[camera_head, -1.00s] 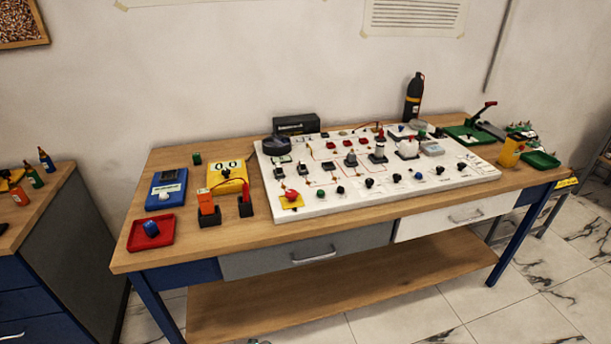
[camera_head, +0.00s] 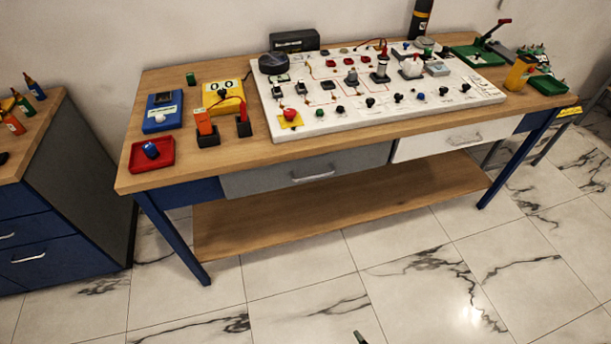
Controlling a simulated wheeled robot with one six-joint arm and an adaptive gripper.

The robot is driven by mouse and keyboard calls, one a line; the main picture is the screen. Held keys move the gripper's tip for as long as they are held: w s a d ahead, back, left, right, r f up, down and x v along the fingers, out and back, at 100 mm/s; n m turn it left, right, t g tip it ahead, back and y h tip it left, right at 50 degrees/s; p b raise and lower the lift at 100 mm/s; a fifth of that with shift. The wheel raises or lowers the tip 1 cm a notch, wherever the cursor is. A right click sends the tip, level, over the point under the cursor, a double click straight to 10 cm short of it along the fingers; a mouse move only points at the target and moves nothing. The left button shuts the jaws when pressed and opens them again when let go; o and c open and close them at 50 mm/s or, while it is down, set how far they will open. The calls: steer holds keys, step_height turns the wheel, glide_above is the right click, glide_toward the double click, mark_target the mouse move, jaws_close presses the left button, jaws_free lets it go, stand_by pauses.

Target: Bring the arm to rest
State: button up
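The rest of my arm is out of the frame. Whether the fingers are open or shut, or hold anything, cannot be seen. The tip appears well in front of the workbench (camera_head: 300,155) and apart from it in the picture.
The bench carries a white gauge panel (camera_head: 320,124), a red tray (camera_head: 135,157), a blue meter (camera_head: 163,100), a yellow meter (camera_head: 224,90) and a yellow cup (camera_head: 519,73). A blue-grey cabinet (camera_head: 90,165) stands at left. The tiled floor in front is clear.

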steer(key=s+d+r+m+t+h, duration=0.1)
steer(key=s+d+r+m+t, duration=0.1)
steer(key=s+r, duration=0.6)
steer(key=s+d+r+m+t+h, duration=0.1)
steer(key=s+d+r+m, duration=0.4)
steer(key=r, duration=1)
steer(key=s+m+t, duration=0.1)
steer(key=s, duration=0.2)
steer(key=shift+d+h, duration=0.15)
steer(key=shift+h, duration=0.15)
